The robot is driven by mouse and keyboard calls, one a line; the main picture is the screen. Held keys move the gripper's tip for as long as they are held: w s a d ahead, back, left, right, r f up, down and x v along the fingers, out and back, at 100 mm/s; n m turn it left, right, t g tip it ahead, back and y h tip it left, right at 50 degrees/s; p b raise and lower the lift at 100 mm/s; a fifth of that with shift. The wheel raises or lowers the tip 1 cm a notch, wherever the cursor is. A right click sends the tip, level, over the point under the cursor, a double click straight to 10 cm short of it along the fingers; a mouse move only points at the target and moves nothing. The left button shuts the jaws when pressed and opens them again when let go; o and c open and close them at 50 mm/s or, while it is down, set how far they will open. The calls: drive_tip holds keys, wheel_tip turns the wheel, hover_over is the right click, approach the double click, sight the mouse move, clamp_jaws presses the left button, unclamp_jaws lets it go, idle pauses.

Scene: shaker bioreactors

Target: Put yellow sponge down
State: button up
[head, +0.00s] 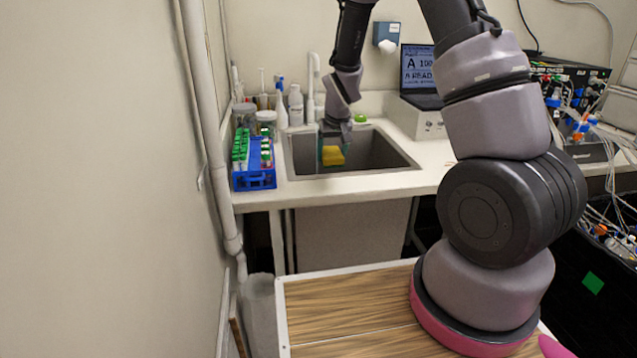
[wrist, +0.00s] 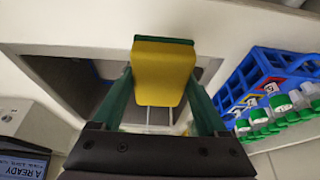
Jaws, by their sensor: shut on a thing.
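The yellow sponge (head: 333,156) has a green scouring layer and is held over the sink (head: 372,160). In the wrist view the sponge (wrist: 163,72) sits between the two green fingers, with its green edge at the top. My gripper (wrist: 163,88) is shut on it. In the head view my gripper (head: 332,146) points down over the left part of the basin. I cannot tell whether the sponge touches anything below it.
A blue rack (head: 255,180) with several green-capped tubes stands left of the sink. Bottles and jars (head: 266,118) are behind it. A laptop (head: 420,76) on a white box is at the right. The counter (head: 425,182) right of the sink has free room.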

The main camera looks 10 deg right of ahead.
sight(330, 183)
wheel_tip(330, 183, down, 4)
drive_tip(key=shift+f, duration=1.95)
drive_tip(key=shift+f, duration=0.1)
drive_tip(key=o, duration=1.2)
